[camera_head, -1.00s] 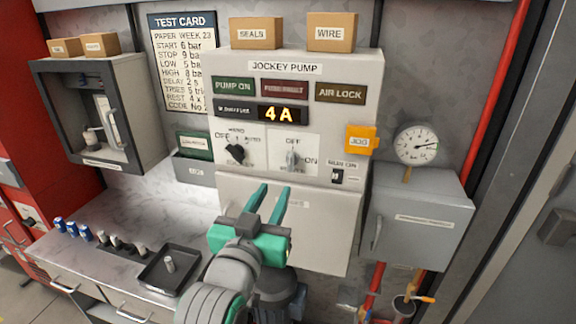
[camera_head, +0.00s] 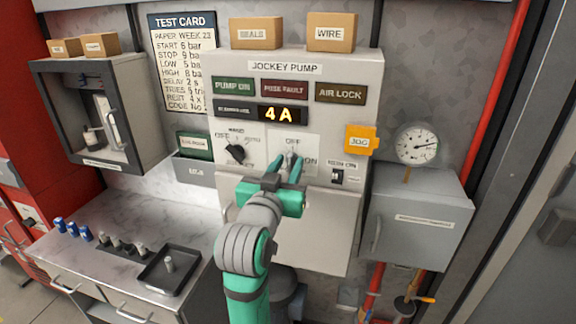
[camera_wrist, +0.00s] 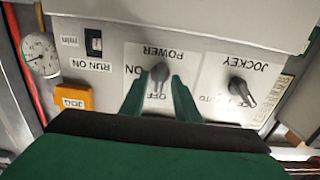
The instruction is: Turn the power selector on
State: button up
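The power selector (camera_head: 291,158) is a grey knob on a white plate marked OFF and ON, on the jockey pump panel (camera_head: 340,100). In the wrist view, which is upside down, the power selector (camera_wrist: 159,73) points toward the POWER label's opposite side, near OFF. My gripper (camera_head: 289,168) is open at the plate. Its two green fingertips (camera_wrist: 157,88) stand on either side of the knob, with visible gaps. I cannot tell whether they touch it. In the head view the fingers partly cover the plate.
The black jockey selector (camera_head: 236,152) sits left of the power plate. An orange JOG box (camera_head: 360,140) and a run-on switch (camera_head: 337,177) sit to the right. A gauge (camera_head: 416,144) is farther right. A tray (camera_head: 150,278) lies on the bench.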

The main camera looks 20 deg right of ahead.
grip_shut()
dwell(0.4)
jog(key=m, duration=0.6)
jog(key=shift+d+f+m, duration=0.1)
jog(key=shift+m, duration=0.2)
jog(key=m, duration=0.5)
jog(key=shift+m, duration=0.3)
jog(key=m, duration=0.5)
jog(key=shift+d+f, duration=0.1)
jog(key=shift+f, duration=0.1)
jog(key=shift+m, duration=0.4)
